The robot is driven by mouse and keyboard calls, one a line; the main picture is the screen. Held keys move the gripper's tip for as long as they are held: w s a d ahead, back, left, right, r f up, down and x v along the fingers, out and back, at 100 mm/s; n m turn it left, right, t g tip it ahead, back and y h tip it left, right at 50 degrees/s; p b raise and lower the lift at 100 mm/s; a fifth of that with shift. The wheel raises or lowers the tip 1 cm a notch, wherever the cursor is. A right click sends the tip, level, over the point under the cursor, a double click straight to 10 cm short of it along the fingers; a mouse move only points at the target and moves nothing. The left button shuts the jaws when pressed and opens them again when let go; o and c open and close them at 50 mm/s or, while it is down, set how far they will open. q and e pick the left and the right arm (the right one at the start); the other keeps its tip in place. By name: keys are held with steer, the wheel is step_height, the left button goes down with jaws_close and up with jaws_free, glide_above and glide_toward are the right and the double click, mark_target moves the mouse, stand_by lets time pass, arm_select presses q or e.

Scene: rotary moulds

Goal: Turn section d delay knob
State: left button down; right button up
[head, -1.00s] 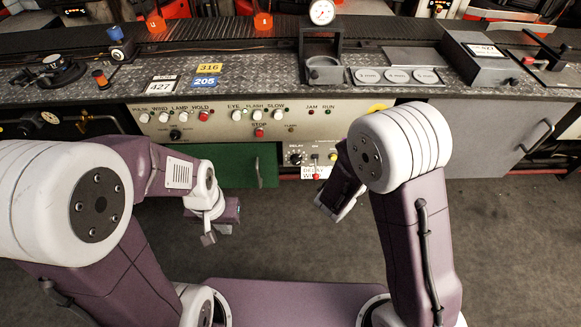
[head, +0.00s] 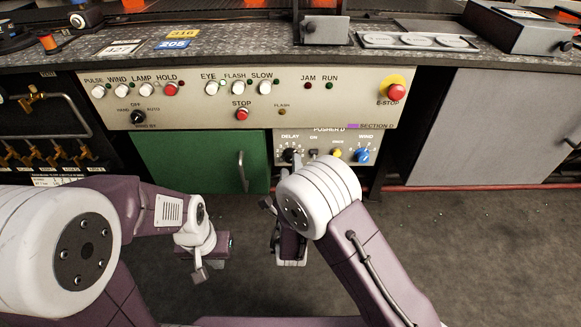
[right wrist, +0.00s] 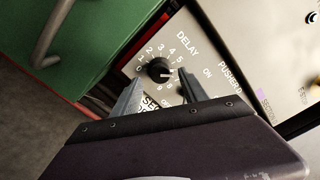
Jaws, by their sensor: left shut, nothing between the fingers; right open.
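The section D delay knob (head: 289,156) is a small black round knob at the left of the pusher D panel (head: 322,134). In the right wrist view, the black knob (right wrist: 157,68) has a numbered dial around it under the word DELAY. A pale mark shows on its right side. My right gripper (right wrist: 159,77) is open, with its fingertips to either side of the knob's lower edge in that view. I cannot tell whether they touch it. In the head view, my right gripper (head: 281,196) is below the panel. My left gripper (head: 199,273) is shut and empty, left of it.
A green door (head: 195,160) with a handle (head: 241,172) is left of the panel. A red emergency stop (head: 396,91) sits above right.

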mark_target(290, 161)
steer(key=shift+w+b, duration=0.35)
steer(key=shift+w, duration=1.2)
jaws_close()
steer(key=m+b, duration=0.3)
steer(key=m, duration=0.6)
steer(key=shift+f, duration=0.15)
steer(key=m+b, duration=0.3)
steer(key=m, duration=0.1)
steer(key=shift+f+m, duration=0.1)
steer(key=shift+m, duration=0.3)
steer(key=shift+m+b, duration=1.75)
steer(key=shift+m, duration=0.35)
